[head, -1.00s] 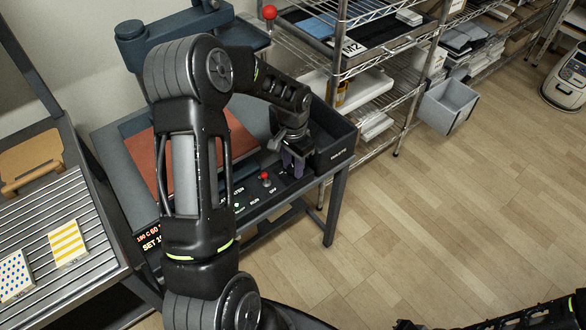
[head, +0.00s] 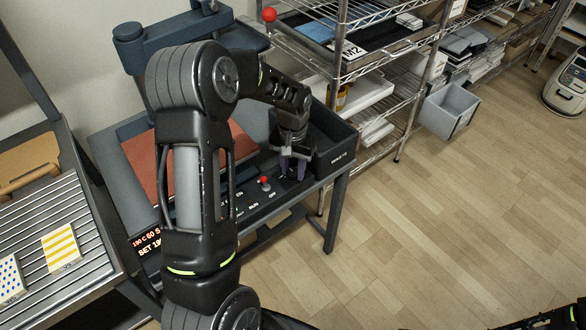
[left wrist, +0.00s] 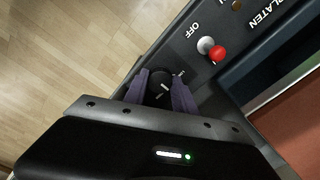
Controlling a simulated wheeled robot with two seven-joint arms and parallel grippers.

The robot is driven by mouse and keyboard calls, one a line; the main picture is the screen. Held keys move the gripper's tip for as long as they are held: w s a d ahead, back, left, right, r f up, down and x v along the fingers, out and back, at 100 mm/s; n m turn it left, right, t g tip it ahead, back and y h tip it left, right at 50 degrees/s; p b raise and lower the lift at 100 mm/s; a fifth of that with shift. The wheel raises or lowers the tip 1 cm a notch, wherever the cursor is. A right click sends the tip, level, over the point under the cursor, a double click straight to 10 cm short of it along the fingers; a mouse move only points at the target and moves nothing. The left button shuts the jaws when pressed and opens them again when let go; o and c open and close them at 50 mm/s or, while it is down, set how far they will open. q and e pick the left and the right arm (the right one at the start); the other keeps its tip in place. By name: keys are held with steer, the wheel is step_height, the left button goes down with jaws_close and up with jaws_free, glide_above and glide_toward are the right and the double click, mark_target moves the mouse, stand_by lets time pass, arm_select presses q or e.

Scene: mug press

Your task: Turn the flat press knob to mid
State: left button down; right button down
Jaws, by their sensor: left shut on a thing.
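The flat press (head: 128,160) stands at left centre, with a dark control panel along its front. My left gripper (head: 293,172) is lowered over the right end of that panel, beside a dark bin. In the left wrist view the purple fingers of my left gripper (left wrist: 161,93) are shut on a round black knob (left wrist: 159,77) with a pale pointer line. The line lies tilted. The marks around the knob are mostly hidden by the fingers, so its setting cannot be read. In the head view the gripper hides the knob. My right gripper is not clearly in view.
A red-tipped lever (head: 265,181) stands close by the gripper, near OFF; it also shows in the left wrist view (left wrist: 217,54). The dark bin (head: 335,158) is just right. Wire shelves (head: 375,75) stand behind.

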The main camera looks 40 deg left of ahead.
mark_target(293, 172)
arm_select(q)
steer(key=c, duration=1)
jaws_free()
steer(key=shift+r, duration=0.1)
step_height(293, 172, up, 8)
steer(key=shift+f, duration=0.2)
